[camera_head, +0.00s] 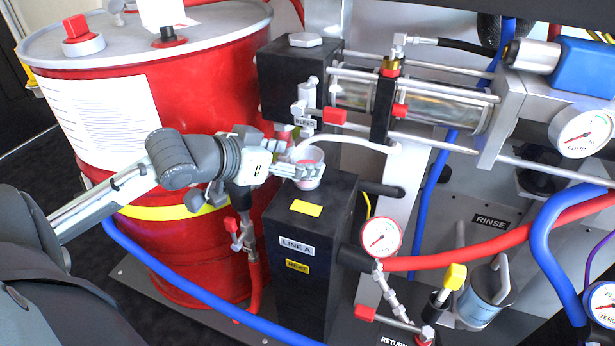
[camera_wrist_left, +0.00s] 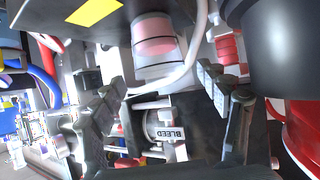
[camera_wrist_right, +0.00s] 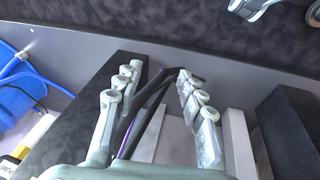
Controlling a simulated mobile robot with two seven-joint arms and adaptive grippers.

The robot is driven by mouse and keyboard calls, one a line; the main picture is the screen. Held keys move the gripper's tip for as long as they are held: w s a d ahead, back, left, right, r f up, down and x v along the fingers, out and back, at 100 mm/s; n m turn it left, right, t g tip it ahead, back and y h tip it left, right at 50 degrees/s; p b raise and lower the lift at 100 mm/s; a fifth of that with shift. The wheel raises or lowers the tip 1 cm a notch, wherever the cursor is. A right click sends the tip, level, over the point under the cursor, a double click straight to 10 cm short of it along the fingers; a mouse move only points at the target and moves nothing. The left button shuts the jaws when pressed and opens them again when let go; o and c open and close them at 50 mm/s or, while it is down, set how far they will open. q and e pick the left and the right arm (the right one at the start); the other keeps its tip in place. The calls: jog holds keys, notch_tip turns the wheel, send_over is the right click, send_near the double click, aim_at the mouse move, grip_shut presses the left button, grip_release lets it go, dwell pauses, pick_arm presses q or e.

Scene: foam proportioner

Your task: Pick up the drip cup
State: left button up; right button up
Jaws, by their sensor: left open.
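The drip cup (camera_head: 309,160) is a small pale cup with red contents. It is on top of the black LINE A block (camera_head: 310,238), near its back edge. In the left wrist view the cup (camera_wrist_left: 154,48) shows ahead of the fingertips, across the gap between them. My left gripper (camera_head: 298,158) is open at the cup, coming from the left; one finger partly covers the cup in the head view. I cannot tell whether a finger touches it. My right gripper (camera_wrist_right: 158,82) is open in its wrist view, with nothing visibly held, and is out of the head view.
A white hose (camera_head: 350,140) curves close behind the cup. The bleed fitting (camera_head: 305,105) stands just above it. A red drum (camera_head: 200,90) is at left. A pressure gauge (camera_head: 381,238) and red hose (camera_head: 480,260) sit right of the block.

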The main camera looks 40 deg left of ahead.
aim_at(316, 161)
pick_arm(q)
jog(key=shift+w+d+f, duration=0.1)
jog(key=shift+w+f, duration=0.45)
jog(key=shift+f, duration=0.35)
jog(key=shift+b+x, duration=0.4)
jog(key=shift+x, duration=2.75)
jog(key=c, duration=1.4)
pick_arm(e)
jog(key=v, duration=0.2)
jog(key=shift+d+r, duration=0.2)
jog(key=shift+r, duration=0.2)
pick_arm(q)
jog(key=shift+c, duration=0.2)
jog(key=shift+r, duration=0.1)
jog(key=shift+c, duration=0.7)
pick_arm(e)
jog(key=shift+w, duration=0.1)
